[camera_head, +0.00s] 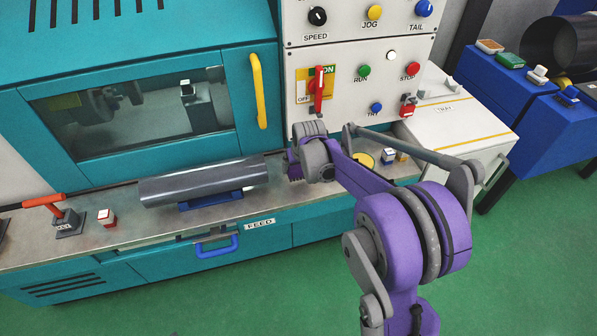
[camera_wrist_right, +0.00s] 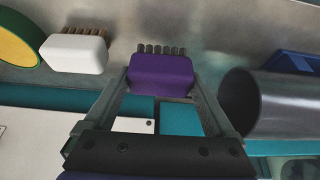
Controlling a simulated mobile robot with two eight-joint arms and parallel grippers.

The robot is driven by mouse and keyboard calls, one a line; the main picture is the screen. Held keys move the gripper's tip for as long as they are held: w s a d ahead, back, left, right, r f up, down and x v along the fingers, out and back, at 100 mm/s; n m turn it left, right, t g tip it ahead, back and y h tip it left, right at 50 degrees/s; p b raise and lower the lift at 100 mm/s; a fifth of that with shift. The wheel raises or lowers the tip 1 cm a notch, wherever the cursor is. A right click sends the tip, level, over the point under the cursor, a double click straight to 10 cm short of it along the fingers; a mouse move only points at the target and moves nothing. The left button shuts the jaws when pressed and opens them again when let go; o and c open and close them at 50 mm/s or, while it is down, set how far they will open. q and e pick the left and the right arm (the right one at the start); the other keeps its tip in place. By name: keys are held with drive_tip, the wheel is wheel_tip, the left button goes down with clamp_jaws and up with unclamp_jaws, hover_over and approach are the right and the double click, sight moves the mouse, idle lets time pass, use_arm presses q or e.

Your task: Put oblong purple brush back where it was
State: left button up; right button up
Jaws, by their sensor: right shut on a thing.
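I cannot tell whether the brush touches the ledge. My left gripper is not in view.
The grey cylinder (camera_head: 205,183) lies on a blue cradle (camera_head: 212,200) on the ledge. A white brush (camera_wrist_right: 74,54) and a yellow-green round thing (camera_wrist_right: 15,42) lie left of the purple brush in the wrist view. The control panel (camera_head: 340,60) rises behind.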

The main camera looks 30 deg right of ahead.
wheel_tip(320, 180, down, 2)
drive_tip(key=shift+f, duration=0.2)
drive_tip(key=shift+f, duration=0.2)
drive_tip(key=o, duration=1)
drive_tip(key=shift+r, duration=0.1)
